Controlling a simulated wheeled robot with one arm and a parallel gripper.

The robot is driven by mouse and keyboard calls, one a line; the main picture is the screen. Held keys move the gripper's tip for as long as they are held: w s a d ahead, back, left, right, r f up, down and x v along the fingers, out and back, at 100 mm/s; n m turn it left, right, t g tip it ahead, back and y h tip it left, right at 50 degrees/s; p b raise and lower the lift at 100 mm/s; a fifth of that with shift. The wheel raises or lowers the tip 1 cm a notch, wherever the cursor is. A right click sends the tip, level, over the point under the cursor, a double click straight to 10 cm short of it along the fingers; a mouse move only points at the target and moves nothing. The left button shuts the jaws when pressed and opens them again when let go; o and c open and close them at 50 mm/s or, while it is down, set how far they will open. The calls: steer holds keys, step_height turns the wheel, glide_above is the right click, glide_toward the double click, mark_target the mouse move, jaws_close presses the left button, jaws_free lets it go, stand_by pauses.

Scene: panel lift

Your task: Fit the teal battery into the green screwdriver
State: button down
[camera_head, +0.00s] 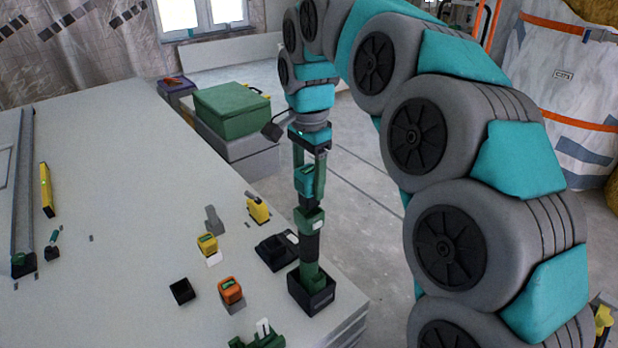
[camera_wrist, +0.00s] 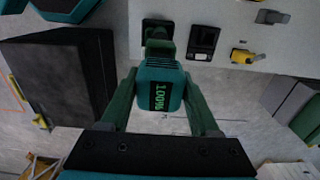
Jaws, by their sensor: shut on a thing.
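My gripper (camera_head: 309,168) is shut on the teal battery (camera_head: 305,183), which hangs below it. In the wrist view the battery (camera_wrist: 160,88) sits between both fingers of my gripper (camera_wrist: 161,80) and shows a "100%" label. The green screwdriver (camera_head: 310,221) stands upright in a black holder (camera_head: 322,300) near the table's right edge, with a black grip section below its green top. It lies under the battery in the head view; I cannot tell whether they touch. In the wrist view the screwdriver (camera_wrist: 159,46) is partly hidden behind the battery.
A black charger-like box (camera_head: 275,251) stands close left of the holder. Yellow batteries (camera_head: 207,244), an orange one (camera_head: 230,290), a small black box (camera_head: 182,291) and a green tool (camera_head: 265,338) lie nearby. A green case (camera_head: 232,110) stands beyond the table. The table's middle left is mostly clear.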

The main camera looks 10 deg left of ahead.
steer(key=shift+f+b, duration=0.55)
steer(key=shift+f, duration=0.5)
stand_by(1.1)
steer(key=shift+f, duration=0.35)
steer(key=shift+f+b, duration=0.45)
steer(key=shift+f, duration=0.5)
stand_by(1.0)
steer(key=shift+c, duration=0.2)
jaws_free()
